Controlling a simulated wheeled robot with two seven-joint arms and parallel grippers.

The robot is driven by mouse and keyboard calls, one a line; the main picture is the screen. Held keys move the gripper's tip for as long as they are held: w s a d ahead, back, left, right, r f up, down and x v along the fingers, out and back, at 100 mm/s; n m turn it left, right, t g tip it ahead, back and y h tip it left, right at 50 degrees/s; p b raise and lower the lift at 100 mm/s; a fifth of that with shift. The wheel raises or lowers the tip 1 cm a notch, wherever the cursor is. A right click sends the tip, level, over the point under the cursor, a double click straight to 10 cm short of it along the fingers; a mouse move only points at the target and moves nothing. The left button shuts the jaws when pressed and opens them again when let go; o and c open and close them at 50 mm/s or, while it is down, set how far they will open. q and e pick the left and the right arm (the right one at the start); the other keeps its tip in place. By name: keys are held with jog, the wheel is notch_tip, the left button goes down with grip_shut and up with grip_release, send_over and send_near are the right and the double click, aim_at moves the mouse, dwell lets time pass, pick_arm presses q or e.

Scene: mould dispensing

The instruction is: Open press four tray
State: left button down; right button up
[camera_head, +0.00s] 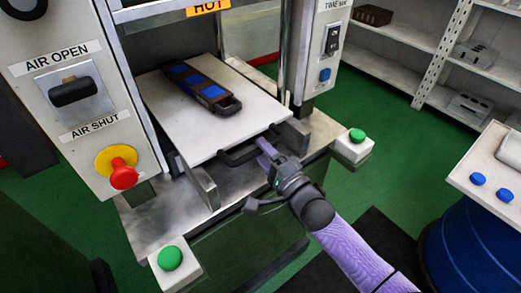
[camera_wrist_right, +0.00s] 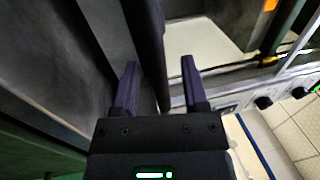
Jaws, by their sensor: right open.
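The press tray (camera_head: 205,128) is a pale flat plate lying between the press columns. Its dark bar handle (camera_head: 240,155) projects from the front edge. My right gripper (camera_head: 264,147) is at the right part of this handle. In the right wrist view the two purple fingers of my right gripper (camera_wrist_right: 160,90) are apart, with the dark handle bar (camera_wrist_right: 148,45) running between them. The bar is not clamped, and contact with either finger cannot be told. My left gripper is not in view.
A dark mould (camera_head: 203,87) with blue pads lies on the tray. Green buttons (camera_head: 169,258) (camera_head: 357,136) flank the metal front ledge (camera_head: 150,225). A red knob (camera_head: 123,173) is on the left panel. A blue drum (camera_head: 480,255) and white table (camera_head: 490,165) stand at right.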

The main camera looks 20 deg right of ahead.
jog(key=shift+w+a+r, duration=0.1)
jog(key=shift+w+a, duration=0.15)
jog(key=shift+w, duration=0.3)
grip_shut()
jog(key=shift+r, duration=0.1)
dwell(0.9)
